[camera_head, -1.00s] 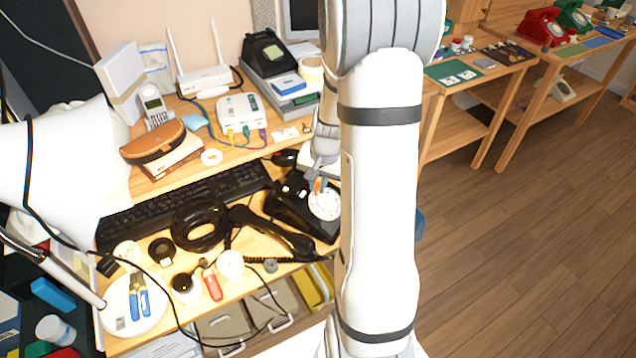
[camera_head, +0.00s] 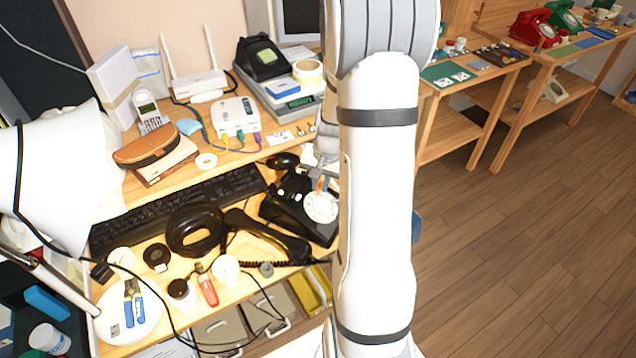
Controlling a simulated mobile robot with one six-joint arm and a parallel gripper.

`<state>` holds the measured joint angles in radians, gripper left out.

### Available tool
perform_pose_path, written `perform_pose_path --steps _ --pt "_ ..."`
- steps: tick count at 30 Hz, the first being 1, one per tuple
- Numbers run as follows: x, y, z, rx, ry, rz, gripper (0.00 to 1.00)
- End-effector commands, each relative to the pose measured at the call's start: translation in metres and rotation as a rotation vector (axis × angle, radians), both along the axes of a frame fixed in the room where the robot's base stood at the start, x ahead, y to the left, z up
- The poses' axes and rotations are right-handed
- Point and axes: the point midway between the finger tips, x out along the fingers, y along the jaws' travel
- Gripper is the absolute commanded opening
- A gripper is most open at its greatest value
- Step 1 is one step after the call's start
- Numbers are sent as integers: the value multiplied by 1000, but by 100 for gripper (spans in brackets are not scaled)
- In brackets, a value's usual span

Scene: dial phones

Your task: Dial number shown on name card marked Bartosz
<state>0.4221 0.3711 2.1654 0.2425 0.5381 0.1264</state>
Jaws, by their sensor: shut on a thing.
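A black rotary phone (camera_head: 285,208) with a white dial (camera_head: 321,208) stands on the desk, partly hidden by my arm. Its black handset (camera_head: 268,237) appears to lie off the phone, to its left. My gripper (camera_head: 321,184) is over the top edge of the dial, shut on a small orange thing that is too small to identify. Whether this thing touches the dial I cannot tell. A small white card (camera_head: 279,137) lies on the upper shelf; its writing is too small to read, so I cannot tell whether it is marked Bartosz.
A black keyboard (camera_head: 150,212) lies behind the handset. A black ring-shaped object (camera_head: 193,230), a red-handled tool (camera_head: 207,288) and cables crowd the lower desk. Wooden floor is free at right.

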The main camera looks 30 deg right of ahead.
Motion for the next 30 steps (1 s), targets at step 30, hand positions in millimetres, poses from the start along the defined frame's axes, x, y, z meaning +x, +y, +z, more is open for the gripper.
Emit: perform_pose_path --steps 30 --pt "-5 -14 -6 -1 -1 1 0"
